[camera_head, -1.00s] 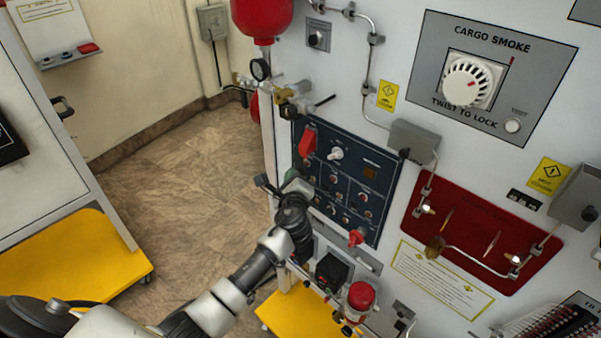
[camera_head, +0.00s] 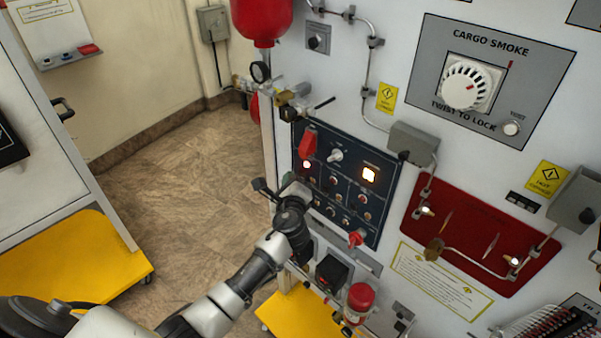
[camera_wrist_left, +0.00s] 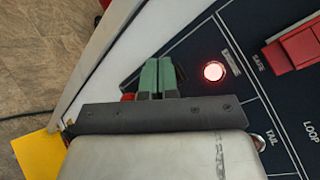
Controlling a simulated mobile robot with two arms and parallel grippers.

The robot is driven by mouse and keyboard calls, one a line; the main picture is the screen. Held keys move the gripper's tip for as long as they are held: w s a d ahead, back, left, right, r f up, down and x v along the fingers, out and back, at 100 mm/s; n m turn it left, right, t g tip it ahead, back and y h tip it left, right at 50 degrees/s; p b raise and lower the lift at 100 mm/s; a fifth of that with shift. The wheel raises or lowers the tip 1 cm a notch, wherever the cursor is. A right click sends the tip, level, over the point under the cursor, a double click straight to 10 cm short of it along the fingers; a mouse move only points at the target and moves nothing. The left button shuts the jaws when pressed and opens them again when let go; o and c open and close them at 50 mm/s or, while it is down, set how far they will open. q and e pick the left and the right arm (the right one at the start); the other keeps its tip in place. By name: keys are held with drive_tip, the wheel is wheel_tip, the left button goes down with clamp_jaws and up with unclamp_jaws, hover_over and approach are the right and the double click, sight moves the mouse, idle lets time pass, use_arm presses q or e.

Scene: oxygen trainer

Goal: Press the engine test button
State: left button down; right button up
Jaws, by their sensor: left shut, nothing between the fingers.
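The dark blue control panel (camera_head: 378,212) is on the white wall, with several knobs, buttons and lamps. A small round red lamp (camera_wrist_left: 213,71) glows in the left wrist view; a bright round lamp also shows on the panel's left side in the head view (camera_head: 306,164). A small red part (camera_wrist_left: 127,97) shows just left of the fingers. I cannot tell which control is the engine test button; my gripper hides part of the panel.
A valve with a gauge (camera_head: 260,70) juts out above left. Open floor (camera_head: 190,200) lies to the left.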

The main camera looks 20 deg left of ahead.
use_arm(q)
drive_tip(key=shift+s+a, duration=0.1)
drive_tip(key=shift+s, duration=0.2)
drive_tip(key=s, duration=0.1)
drive_tip(key=s+a+p, duration=0.1)
drive_tip(key=s, duration=0.2)
drive_tip(key=shift+s+a+p, duration=0.25)
drive_tip(key=shift+a+p, duration=0.05)
drive_tip(key=shift+p, duration=0.1)
idle(0.6)
